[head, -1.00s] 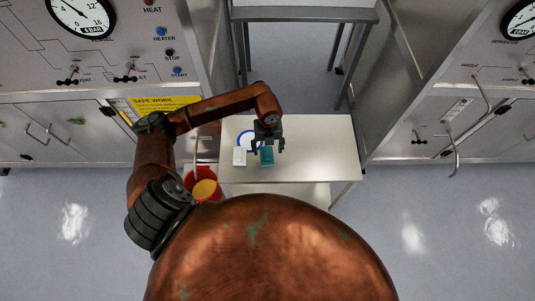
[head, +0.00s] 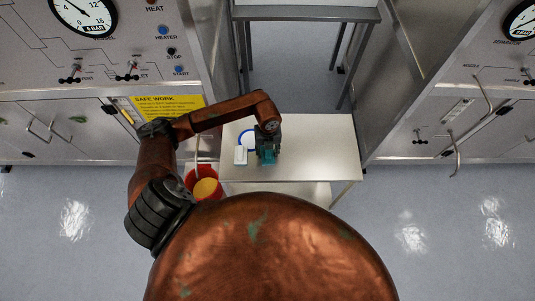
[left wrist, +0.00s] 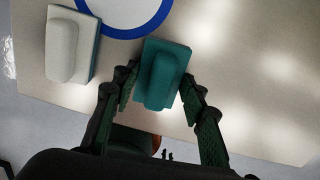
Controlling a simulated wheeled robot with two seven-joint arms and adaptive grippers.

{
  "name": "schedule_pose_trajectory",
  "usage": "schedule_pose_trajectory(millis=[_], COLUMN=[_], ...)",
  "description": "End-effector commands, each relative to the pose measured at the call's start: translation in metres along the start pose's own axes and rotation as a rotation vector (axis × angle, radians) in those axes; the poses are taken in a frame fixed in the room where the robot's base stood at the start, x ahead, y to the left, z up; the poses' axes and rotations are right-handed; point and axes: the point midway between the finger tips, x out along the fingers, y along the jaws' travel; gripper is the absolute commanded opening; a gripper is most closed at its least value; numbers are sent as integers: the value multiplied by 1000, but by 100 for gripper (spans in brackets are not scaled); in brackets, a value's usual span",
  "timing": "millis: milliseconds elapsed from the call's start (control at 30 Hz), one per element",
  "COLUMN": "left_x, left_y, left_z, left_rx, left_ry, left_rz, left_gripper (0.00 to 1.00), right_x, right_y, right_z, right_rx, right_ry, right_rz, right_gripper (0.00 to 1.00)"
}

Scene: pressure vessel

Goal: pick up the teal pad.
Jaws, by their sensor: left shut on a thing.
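The teal pad (head: 269,160), a block with a raised grip on top, is at the small table's left half. It also shows in the left wrist view (left wrist: 168,65). My left gripper (head: 267,151) is over it from above, with its fingers on both sides of the pad's raised grip, shut on it. In the left wrist view the fingertips (left wrist: 157,88) flank the pad's near half. I cannot tell whether the pad is clear of the table. My right gripper is not in view.
A white pad (head: 240,156) lies close to the left on the pale table (head: 320,150). A white disc with a blue rim (left wrist: 105,30) lies behind. A red bucket (head: 189,180) stands left of the table. The table's right half is clear.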

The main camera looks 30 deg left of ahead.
Motion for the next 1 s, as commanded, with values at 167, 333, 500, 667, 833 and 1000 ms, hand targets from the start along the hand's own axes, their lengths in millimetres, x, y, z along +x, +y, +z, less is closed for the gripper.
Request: schedule_pose_trajectory(millis=[167,333,500,667,833,1000], left_x=[0,0,-3,-15,-43,-82], left_y=[0,0,0,-1,8,32], left_z=[0,0,0,1,-6,-29], left_rx=[0,0,0,1,1,4], left_ry=[0,0,-1,-2,-4,-5], left_rz=[0,-1,-1,-2,0,0], left_gripper=[17,15,15,15,15,15], right_x=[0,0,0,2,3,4], right_y=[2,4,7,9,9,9], right_z=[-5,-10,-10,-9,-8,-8], right_rx=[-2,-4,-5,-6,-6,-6], right_ry=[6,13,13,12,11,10], right_rz=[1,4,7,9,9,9], right_gripper=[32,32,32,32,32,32])
